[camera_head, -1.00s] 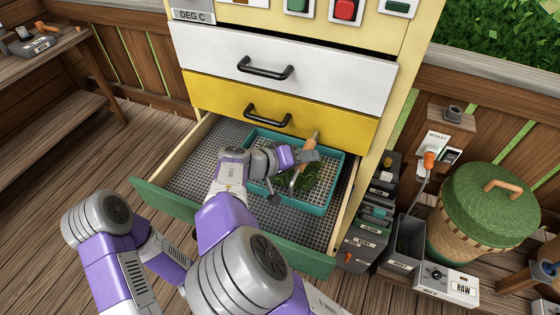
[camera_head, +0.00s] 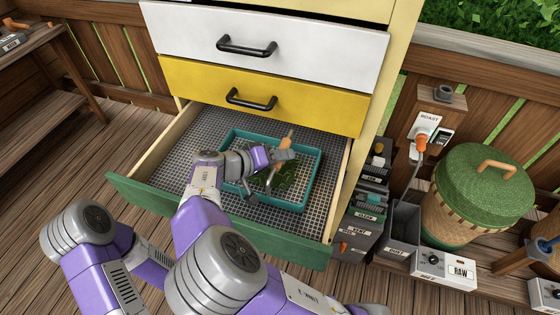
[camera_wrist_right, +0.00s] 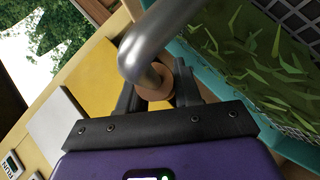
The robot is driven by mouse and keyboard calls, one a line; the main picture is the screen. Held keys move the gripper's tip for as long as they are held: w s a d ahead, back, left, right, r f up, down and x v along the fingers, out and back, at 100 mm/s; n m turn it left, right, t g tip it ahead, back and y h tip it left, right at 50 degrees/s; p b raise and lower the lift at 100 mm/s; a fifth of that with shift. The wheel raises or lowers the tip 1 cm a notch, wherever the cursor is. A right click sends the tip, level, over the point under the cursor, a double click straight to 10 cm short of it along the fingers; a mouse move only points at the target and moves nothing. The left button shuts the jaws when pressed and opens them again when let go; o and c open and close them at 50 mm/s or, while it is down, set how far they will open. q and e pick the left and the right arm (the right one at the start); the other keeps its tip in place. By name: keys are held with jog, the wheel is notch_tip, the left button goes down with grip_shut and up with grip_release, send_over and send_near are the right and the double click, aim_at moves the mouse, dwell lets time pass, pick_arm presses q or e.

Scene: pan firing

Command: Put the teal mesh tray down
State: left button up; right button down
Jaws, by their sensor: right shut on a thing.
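The teal mesh tray (camera_head: 304,187) is inside the open bottom drawer (camera_head: 218,236), toward its right side. Green leaves (camera_head: 286,176) lie in it. It looks close to level with the drawer's mesh floor, but I cannot tell whether it touches. My right gripper (camera_head: 277,158) is above the tray. In the right wrist view my right gripper (camera_wrist_right: 157,88) is shut on a wooden grip (camera_wrist_right: 152,84) at a bent metal bar, apparently the tray's handle. The tray's teal rim and the leaves also show there. My left gripper is out of view.
The yellow drawer (camera_head: 310,108) and white drawer (camera_head: 310,45) above are shut. Free mesh floor (camera_head: 185,150) lies left of the tray. A dark bin (camera_head: 403,225) and a green-lidded basket (camera_head: 485,190) stand to the right.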

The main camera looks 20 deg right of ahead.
jog(key=shift+r, duration=0.15)
jog(key=shift+f+b, duration=0.3)
jog(key=shift+f, duration=0.3)
jog(key=c, duration=0.8)
grip_release()
jog(key=shift+r, duration=0.1)
jog(key=shift+s+a+r+p, duration=0.1)
jog(key=shift+a+r+p, duration=0.25)
jog(key=shift+r+p, duration=0.35)
jog(key=p+v, duration=0.2)
jog(key=v, duration=0.9)
jog(key=shift+s+a+f, duration=0.1)
jog(key=shift+s, duration=0.05)
